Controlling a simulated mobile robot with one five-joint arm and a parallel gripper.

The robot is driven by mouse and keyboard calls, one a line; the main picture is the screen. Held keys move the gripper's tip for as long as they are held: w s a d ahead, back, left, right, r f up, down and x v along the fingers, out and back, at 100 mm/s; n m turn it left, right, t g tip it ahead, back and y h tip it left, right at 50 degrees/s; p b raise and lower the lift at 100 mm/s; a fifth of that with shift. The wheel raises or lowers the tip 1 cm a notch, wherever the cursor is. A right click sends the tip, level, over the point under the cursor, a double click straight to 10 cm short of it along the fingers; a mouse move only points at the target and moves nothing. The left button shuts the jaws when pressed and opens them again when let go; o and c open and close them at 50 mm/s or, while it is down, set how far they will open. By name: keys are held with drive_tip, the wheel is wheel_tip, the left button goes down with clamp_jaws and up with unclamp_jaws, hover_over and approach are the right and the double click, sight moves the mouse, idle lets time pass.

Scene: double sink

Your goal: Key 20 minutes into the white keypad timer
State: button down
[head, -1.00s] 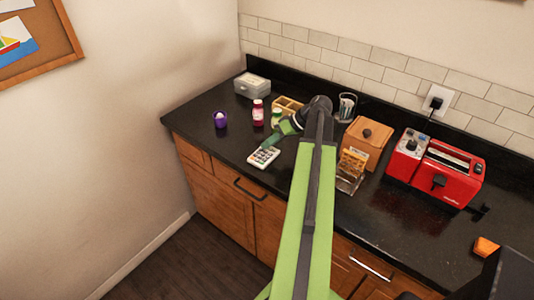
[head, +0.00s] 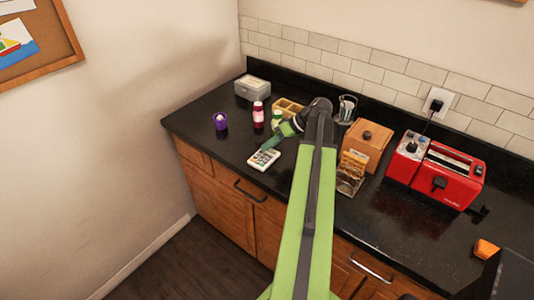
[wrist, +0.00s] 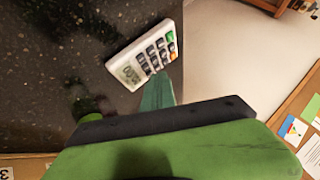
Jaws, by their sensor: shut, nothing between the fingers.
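The white keypad timer (head: 262,162) lies on the black counter near its front edge, with dark keys, a green key and an orange key. It also shows in the wrist view (wrist: 128,75), with its grey display at the lower left; the digits are too small to read surely. My gripper (head: 265,149) is shut and empty, its green tip over the timer's far part. In the wrist view the fingertip (wrist: 158,75) overlaps the keys nearest the display. I cannot tell whether it touches a key.
A purple cup (head: 221,121), a dark red bottle (head: 258,114) and a grey box (head: 252,87) stand behind the timer. The counter left of the timer is clear.

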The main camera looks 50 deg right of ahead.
sight(268, 155)
drive_tip(key=shift+f, duration=0.1)
idle(0.7)
drive_tip(key=shift+f+b, duration=0.35)
drive_tip(key=shift+b, duration=0.1)
drive_tip(key=shift+f+b, duration=0.3)
idle(0.3)
drive_tip(key=shift+r+p, duration=0.75)
drive_tip(key=shift+r, duration=0.1)
wheel_tip(268, 155, up, 5)
drive_tip(key=p, duration=0.5)
idle(2.0)
